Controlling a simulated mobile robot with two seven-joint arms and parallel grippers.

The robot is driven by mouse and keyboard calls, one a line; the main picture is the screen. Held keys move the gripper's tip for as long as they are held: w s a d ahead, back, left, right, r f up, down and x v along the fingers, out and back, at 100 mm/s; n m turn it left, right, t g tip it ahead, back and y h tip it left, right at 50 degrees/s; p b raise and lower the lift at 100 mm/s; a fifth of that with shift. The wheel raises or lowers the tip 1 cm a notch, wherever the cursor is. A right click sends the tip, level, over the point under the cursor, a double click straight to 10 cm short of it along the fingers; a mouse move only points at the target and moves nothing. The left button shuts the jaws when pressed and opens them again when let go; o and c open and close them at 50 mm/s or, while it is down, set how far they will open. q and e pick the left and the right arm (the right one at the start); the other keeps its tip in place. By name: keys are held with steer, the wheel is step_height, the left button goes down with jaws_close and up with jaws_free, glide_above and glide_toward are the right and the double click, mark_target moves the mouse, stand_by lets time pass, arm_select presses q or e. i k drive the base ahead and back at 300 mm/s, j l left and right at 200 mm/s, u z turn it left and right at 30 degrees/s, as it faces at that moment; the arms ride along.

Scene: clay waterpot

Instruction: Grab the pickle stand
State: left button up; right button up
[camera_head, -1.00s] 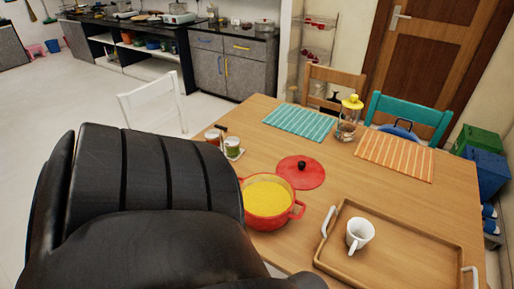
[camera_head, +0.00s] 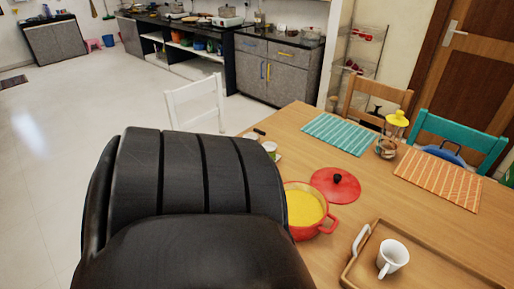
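The pickle stand (camera_head: 270,148), with small jars, is on the table near its left edge, just behind a large black ridged shape. That shape hides its lower left part. One jar with green contents and a dark handle piece show above it. Neither my left nor my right gripper is in view.
The black ridged shape (camera_head: 190,210) fills the lower left; I cannot tell whether it is mine. On the wooden table (camera_head: 300,125) are a red pot (camera_head: 328,222), a red lid (camera_head: 335,186), a tray (camera_head: 365,262) with a white mug (camera_head: 392,257), and placemats. A white chair (camera_head: 195,103) stands behind.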

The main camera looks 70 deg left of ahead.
mark_target(271, 147)
steer(key=u, duration=1.35)
